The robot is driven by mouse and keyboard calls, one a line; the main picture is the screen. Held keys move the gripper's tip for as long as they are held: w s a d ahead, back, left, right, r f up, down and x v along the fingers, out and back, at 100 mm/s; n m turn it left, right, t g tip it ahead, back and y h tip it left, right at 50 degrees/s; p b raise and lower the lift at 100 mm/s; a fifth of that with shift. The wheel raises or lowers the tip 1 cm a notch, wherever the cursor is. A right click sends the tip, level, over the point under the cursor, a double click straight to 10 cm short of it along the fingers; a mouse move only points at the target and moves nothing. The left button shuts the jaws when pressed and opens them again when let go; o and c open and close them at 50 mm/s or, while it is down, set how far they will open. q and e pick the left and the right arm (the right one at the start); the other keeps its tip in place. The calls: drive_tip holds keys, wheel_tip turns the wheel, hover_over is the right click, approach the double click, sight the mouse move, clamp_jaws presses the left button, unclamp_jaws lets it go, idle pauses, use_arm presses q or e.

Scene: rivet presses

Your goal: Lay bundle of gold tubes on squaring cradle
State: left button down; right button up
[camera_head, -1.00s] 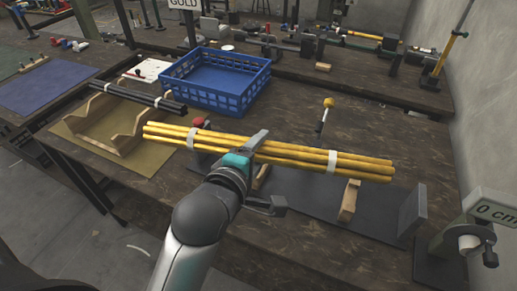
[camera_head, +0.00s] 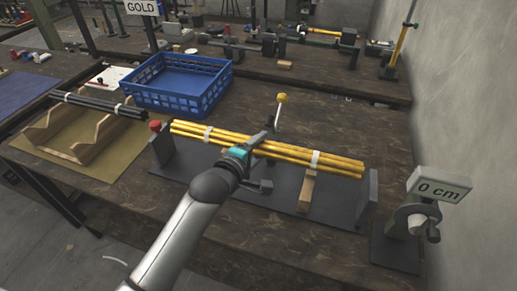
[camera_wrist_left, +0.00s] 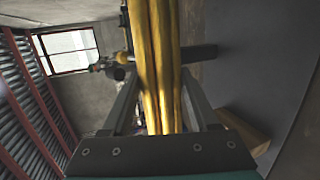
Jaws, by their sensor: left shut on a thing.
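The bundle of gold tubes (camera_head: 335,165) has two white bands and lies lengthwise above the squaring cradle. It also shows in the left wrist view (camera_wrist_left: 160,60). My left gripper (camera_head: 260,158) is shut around its middle. The cradle has a dark base plate (camera_head: 265,203), a left end plate (camera_head: 161,146), a right end plate (camera_head: 367,198) and a wooden rest (camera_head: 306,191). The bundle spans between the end plates, close over the wooden rest; I cannot tell whether it touches. A second rest is hidden behind my gripper. My right gripper is out of view.
A blue crate (camera_head: 178,106) stands behind the cradle. Black tubes (camera_head: 98,104) lie on a wooden V-stand (camera_head: 88,150) at left. A yellow-knobbed lever (camera_head: 281,98) rises behind the bundle. A "0 cm" gauge (camera_head: 438,187) stands at right.

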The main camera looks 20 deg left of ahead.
use_arm(q)
drive_tip(key=shift+w+a+r, duration=0.1)
drive_tip(key=shift+w+r, duration=0.05)
drive_tip(key=shift+w, duration=0.15)
drive_tip(key=shift+p, duration=0.3)
drive_tip(key=shift+f+b, duration=1.8)
drive_tip(key=shift+f, duration=1.1)
drive_tip(key=shift+p, duration=0.95)
drive_tip(key=shift+f+b, duration=0.9)
drive_tip(key=shift+f, duration=0.65)
